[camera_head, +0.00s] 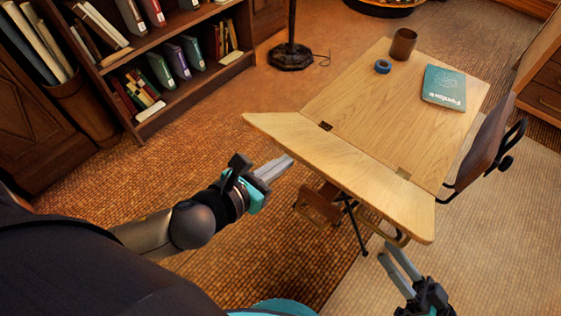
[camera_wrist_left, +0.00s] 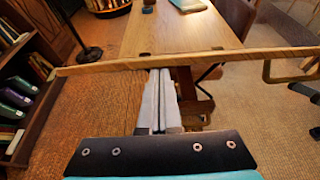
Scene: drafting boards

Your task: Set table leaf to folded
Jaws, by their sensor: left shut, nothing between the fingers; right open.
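The table leaf (camera_head: 340,170) is a light wooden flap along the near-left side of the wooden table (camera_head: 345,95). In the left wrist view the leaf (camera_wrist_left: 240,56) shows nearly edge-on across the picture. My left gripper (camera_head: 284,163) is shut and empty, left of the leaf's outer edge and apart from it in the head view. Its fingers also show in the left wrist view (camera_wrist_left: 160,75). My right gripper (camera_head: 390,252) is open near the leaf's lower right end; contact is unclear.
A brown cup (camera_head: 403,43), blue tape roll (camera_head: 383,67) and teal book (camera_head: 444,87) rest on the tabletop. A chair (camera_head: 483,150) stands at the right. A bookshelf (camera_head: 150,60) and lamp base (camera_head: 290,57) are behind. Floor left of the table is clear.

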